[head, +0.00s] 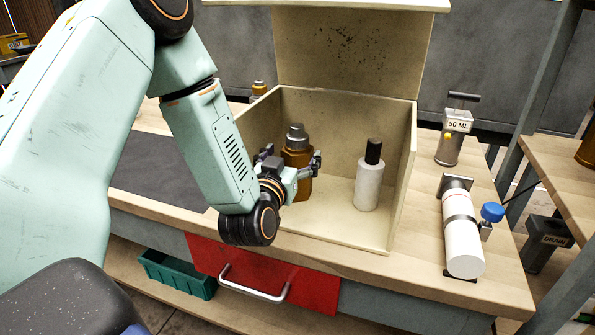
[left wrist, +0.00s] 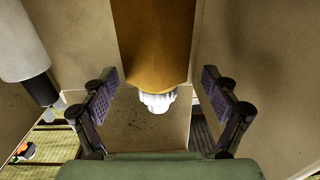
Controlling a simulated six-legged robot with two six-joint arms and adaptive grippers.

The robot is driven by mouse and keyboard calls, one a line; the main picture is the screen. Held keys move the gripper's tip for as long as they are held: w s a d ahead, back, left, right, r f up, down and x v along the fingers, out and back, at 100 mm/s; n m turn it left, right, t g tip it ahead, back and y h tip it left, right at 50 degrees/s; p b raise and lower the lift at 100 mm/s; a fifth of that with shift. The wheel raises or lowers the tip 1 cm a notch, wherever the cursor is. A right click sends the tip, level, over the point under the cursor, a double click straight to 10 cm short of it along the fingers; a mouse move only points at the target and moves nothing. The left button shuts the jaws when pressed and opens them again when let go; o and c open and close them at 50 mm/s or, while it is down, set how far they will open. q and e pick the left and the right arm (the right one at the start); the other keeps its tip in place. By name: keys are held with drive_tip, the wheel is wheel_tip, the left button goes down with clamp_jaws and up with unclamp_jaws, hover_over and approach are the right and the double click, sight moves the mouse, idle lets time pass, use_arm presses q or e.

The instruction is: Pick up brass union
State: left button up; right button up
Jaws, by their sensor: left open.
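The brass union (head: 298,158) appears to be the brown, faceted upright piece with a stepped grey top, standing inside an open cream box (head: 345,230). In the left wrist view its brown body (left wrist: 153,40) and pale ridged end (left wrist: 157,101) show straight ahead between the fingers. My left gripper (head: 291,166) is open, reaching in over the box's front. Its fingers lie to either side of the brass union, with gaps visible in the left wrist view (left wrist: 161,90). The gripper hides part of the union's lower body in the head view. My right gripper is not in view.
A white bottle with a black cap (head: 369,177) stands right of the union in the box. The box walls and raised back panel (head: 350,50) enclose the space.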

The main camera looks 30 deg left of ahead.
use_arm(q)
drive_tip(key=shift+w+r, duration=0.25)
drive_tip(key=shift+w, duration=0.9)
drive_tip(key=shift+w+a+f, duration=0.2)
drive_tip(key=shift+w, duration=0.05)
drive_tip(key=shift+s+r, duration=0.15)
drive_tip(key=shift+s, duration=0.05)
drive_tip(key=c, duration=0.3)
drive_tip(key=shift+w, duration=0.1)
drive_tip(key=c, duration=0.5)
clamp_jaws()
